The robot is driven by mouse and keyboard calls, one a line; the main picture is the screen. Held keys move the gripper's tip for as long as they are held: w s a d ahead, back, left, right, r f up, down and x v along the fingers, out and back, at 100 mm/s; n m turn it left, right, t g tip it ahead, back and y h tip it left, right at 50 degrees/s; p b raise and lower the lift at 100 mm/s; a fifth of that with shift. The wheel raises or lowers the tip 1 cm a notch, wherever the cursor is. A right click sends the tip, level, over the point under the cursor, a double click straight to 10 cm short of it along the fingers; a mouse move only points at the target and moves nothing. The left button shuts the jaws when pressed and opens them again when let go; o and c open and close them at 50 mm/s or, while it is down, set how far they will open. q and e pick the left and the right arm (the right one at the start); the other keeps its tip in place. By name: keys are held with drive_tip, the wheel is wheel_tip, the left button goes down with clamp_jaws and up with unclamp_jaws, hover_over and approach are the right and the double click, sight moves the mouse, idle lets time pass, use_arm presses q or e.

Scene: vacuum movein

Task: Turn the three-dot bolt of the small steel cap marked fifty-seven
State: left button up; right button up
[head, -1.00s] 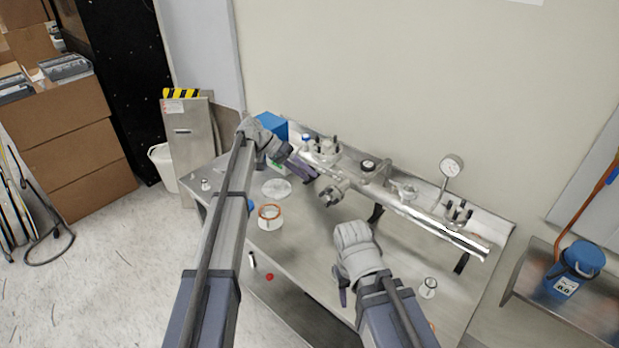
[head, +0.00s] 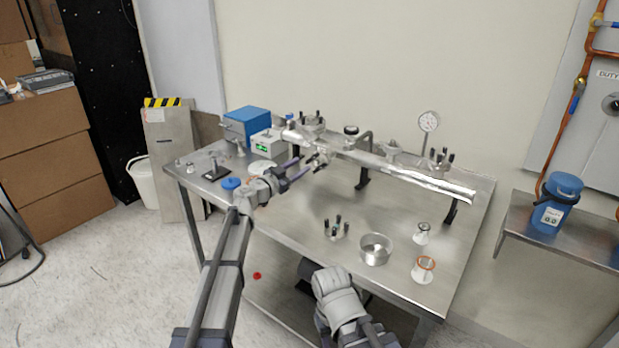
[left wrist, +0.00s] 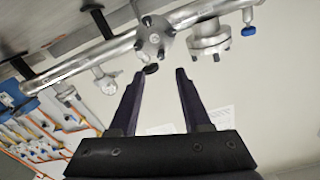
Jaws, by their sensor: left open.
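A steel cap with dark bolts (left wrist: 155,37) faces the left wrist camera on the near side of the steel tube; it also shows in the head view (head: 322,156). No number or dot mark is legible on it. My left gripper (left wrist: 163,74) is open and empty, its tips just short of the cap and a dark knob; in the head view the gripper (head: 303,167) points at the tube's left part. Another flanged cap (left wrist: 209,38) with dark bolts sits beside the first.
The steel table (head: 300,260) carries a steel cup (head: 376,249), a bolted part with dark posts (head: 336,228) and a red-ringed white piece (head: 424,268). A gauge (head: 428,122) rises from the tube. Blue and white boxes (head: 247,124) stand at back left. The middle front is mostly clear.

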sight(313, 157)
use_arm(q)
drive_tip(key=shift+x, duration=3.85)
drive_tip(key=shift+a+f, duration=0.1)
drive_tip(key=shift+f, duration=0.05)
clamp_jaws()
